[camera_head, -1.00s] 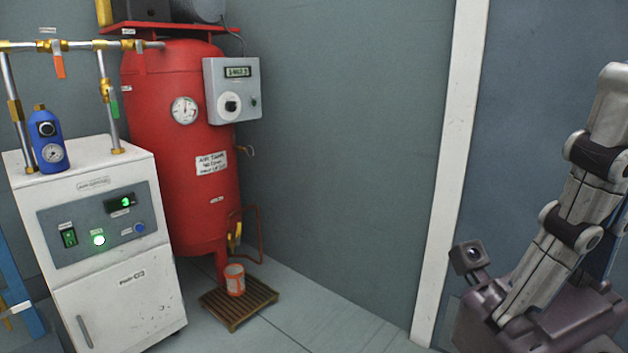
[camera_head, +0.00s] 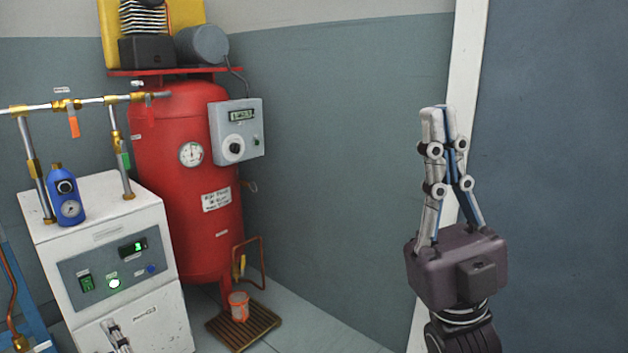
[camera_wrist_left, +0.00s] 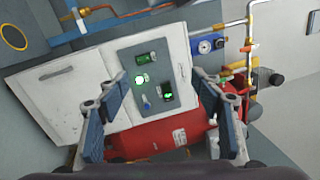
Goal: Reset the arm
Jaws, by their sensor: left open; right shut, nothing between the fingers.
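My right gripper (camera_head: 438,112) stands upright at the right of the head view, fingers pointing up and pressed together. It is shut and empty, in front of the white post and the blue-grey panel. My left gripper (camera_wrist_left: 162,92) is open in the left wrist view, with one finger at each side and nothing between them. The rest of my left arm is hidden.
A red air tank (camera_head: 165,130) with a gauge stands behind the cabinet. A grey control box (camera_head: 236,150) is beside it. A blue filter bottle (camera_head: 66,195) sits on the cabinet under brass piping (camera_head: 88,105).

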